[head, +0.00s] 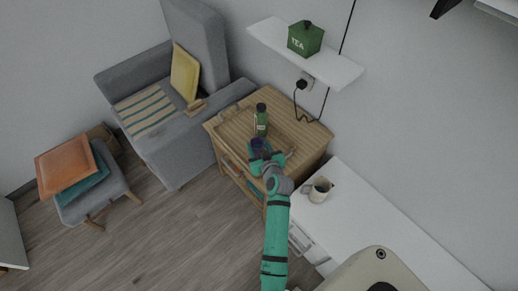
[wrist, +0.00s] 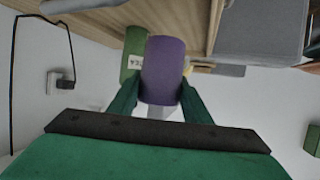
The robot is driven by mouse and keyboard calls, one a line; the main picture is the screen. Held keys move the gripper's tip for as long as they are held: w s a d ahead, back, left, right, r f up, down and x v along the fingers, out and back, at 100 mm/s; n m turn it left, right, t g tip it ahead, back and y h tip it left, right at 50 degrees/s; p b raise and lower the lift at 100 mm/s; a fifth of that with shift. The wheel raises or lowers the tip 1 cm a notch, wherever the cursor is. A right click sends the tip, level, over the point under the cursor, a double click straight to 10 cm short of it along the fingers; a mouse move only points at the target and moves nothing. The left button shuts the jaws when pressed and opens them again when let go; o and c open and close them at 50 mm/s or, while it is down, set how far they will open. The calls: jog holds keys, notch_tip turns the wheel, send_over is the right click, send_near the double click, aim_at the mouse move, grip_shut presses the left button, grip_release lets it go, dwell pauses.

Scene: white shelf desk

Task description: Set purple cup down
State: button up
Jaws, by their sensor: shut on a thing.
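The purple cup (wrist: 163,72) is between the two fingers of my gripper (wrist: 160,100) in the wrist view, and the gripper is shut on it. In the head view the dark purple cup (head: 257,144) is over the wooden side table (head: 290,125), at the end of my gripper (head: 262,154). I cannot tell whether its base touches the tabletop. A green bottle (head: 261,121) with a dark cap stands just behind the cup. The bottle (wrist: 131,55) is partly hidden by the cup in the wrist view, where the wooden top appears at the upper edge.
A grey armchair (head: 180,130) stands left of the table. A white wall shelf (head: 335,68) with a green tea box (head: 305,39) hangs above it. A white desk (head: 375,225) with a mug (head: 319,190) is at right. The tabletop right of the bottle looks clear.

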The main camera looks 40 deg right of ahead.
aim_at(259, 144)
jog(key=d+f, duration=0.1)
jog(key=w+f, duration=0.1)
jog(key=shift+w+d+f, duration=0.25)
jog(key=shift+d+f, duration=0.05)
jog(key=shift+d, duration=0.1)
notch_tip(259, 144, down, 2)
jog(key=shift+d+f, duration=0.1)
jog(key=shift+f, duration=0.5)
jog(key=shift+w+f, duration=0.1)
jog(key=shift+f, duration=0.05)
jog(key=o, duration=1.1)
jog(key=shift+o, duration=0.7)
